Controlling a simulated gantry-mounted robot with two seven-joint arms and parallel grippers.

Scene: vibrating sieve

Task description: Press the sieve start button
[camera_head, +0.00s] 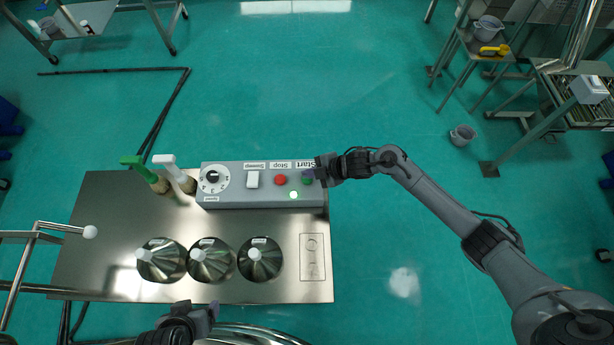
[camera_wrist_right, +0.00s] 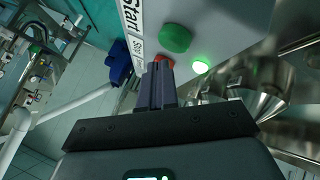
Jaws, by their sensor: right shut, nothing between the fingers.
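The grey control box (camera_head: 228,200) stands on the steel table and carries the green start button (camera_head: 307,181), labelled Start, at its right end. The red stop button (camera_head: 280,180) is to its left. A small green lamp (camera_head: 294,195) glows below them. My right gripper (camera_head: 316,175) is shut and empty at the box's right end, close to the start button. In the right wrist view the green button (camera_wrist_right: 175,39) shows fully beyond the shut fingertips (camera_wrist_right: 161,66); contact cannot be told. The fingers partly cover the red button (camera_wrist_right: 165,59). My left gripper (camera_head: 208,312) is low at the table's front edge, its jaws unclear.
The box also has a speed dial (camera_head: 213,180) and a white sweep switch (camera_head: 253,179). Open floor surrounds the table's right side.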

